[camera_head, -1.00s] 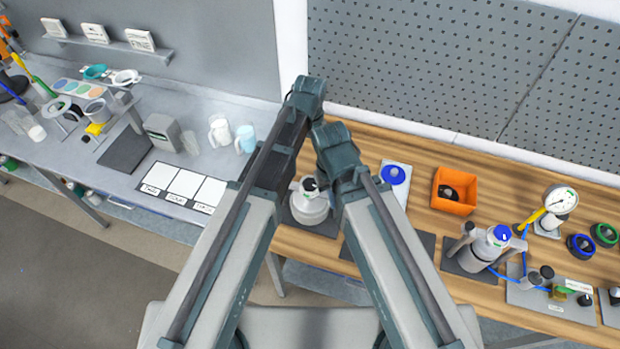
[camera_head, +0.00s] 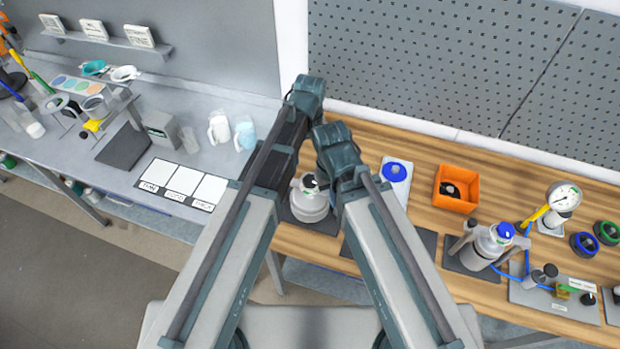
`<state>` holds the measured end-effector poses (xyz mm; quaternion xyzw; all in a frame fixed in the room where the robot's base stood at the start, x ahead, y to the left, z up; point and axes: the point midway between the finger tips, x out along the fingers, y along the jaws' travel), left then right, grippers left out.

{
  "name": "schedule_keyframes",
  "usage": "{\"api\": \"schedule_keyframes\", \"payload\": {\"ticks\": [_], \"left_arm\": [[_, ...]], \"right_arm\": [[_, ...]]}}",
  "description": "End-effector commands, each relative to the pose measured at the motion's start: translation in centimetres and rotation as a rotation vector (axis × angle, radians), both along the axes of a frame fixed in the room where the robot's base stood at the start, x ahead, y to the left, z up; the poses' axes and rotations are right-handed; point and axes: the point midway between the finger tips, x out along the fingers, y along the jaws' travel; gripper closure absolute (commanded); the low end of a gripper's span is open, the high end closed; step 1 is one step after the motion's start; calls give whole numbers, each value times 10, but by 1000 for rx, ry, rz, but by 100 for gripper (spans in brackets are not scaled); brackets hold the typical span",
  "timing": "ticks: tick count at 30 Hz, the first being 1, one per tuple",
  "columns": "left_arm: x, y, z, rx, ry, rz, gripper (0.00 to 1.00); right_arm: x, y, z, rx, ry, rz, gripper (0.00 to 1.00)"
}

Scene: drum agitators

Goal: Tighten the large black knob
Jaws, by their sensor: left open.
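A pale round vessel (camera_head: 310,205) with a black knob (camera_head: 309,184) on top stands on a dark mat at the left end of the wooden bench. My arm links partly cover it from above. My left arm comes in from the left and its dark links end above the vessel. My left gripper is open, but its fingers are hard to make out among the dark links. My right arm comes in from the right beside it, and its gripper does not show. Another black knob-like part (camera_head: 450,189) lies in an orange bin (camera_head: 457,204).
A blue disc (camera_head: 395,172) lies on a white panel. A pegboard closes off the back. A grey bench adjoins at left.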

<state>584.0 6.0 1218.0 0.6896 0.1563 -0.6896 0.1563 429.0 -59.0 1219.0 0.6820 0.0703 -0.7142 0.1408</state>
Motion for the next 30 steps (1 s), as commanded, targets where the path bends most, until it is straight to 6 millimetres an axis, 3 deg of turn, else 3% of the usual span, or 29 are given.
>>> {"api": "schedule_keyframes", "payload": {"ticks": [1,21,30], "left_arm": [[0,0,-11,0,0,0,8],[0,0,-103,0,0,-1,8],[0,0,-123,0,0,-1,8]], "right_arm": [[0,0,-11,-1,0,3,100],[1,0,-103,0,-2,19,100],[1,0,-123,-1,-4,21,100]]}}
